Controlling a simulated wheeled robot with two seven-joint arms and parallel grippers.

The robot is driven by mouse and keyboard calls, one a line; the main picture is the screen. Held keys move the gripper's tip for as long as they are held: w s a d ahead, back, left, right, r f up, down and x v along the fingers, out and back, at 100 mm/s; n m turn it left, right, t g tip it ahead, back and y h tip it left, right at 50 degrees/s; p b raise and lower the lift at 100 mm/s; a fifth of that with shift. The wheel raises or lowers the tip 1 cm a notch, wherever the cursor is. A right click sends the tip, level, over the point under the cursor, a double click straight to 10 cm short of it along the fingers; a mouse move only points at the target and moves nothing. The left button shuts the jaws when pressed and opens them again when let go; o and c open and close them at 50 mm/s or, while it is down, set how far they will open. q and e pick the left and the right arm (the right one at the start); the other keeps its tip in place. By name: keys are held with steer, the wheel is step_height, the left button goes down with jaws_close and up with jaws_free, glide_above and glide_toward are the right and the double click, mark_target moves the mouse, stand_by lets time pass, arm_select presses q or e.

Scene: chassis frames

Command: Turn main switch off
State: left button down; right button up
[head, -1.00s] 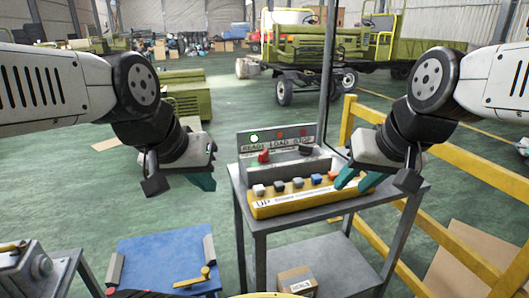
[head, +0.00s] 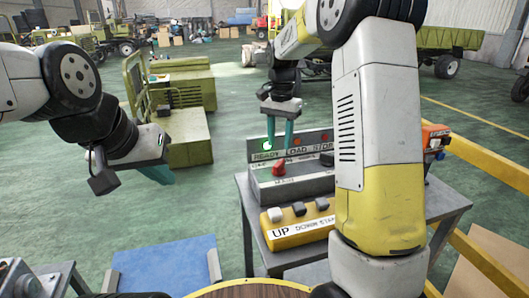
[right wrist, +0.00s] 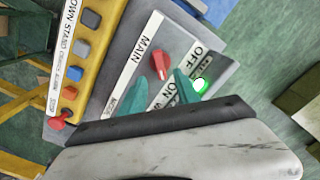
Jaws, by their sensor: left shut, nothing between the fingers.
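The main switch is a red knob (head: 279,168) on a grey control box (head: 300,186). In the right wrist view the red knob (right wrist: 160,65) stands beside the MAIN label, with OFF and ON marks near it. I cannot tell which mark it points to. My right gripper (head: 280,146) is open and empty, fingers pointing down, just above and behind the knob. In the right wrist view its two teal fingertips (right wrist: 156,93) are apart, with the knob just beyond them. My left gripper (head: 162,178) is shut and empty, well left of the box.
A green lamp (head: 267,144) is lit on the box. A yellow pendant (head: 300,230) with several buttons lies in front on the grey table (head: 455,208). A yellow railing (head: 490,170) runs on the right. A blue platform (head: 165,265) is at the lower left.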

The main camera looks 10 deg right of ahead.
mark_target(279, 162)
step_height(279, 162, down, 8)
steer(key=shift+r, duration=0.15)
stand_by(0.3)
jaws_close()
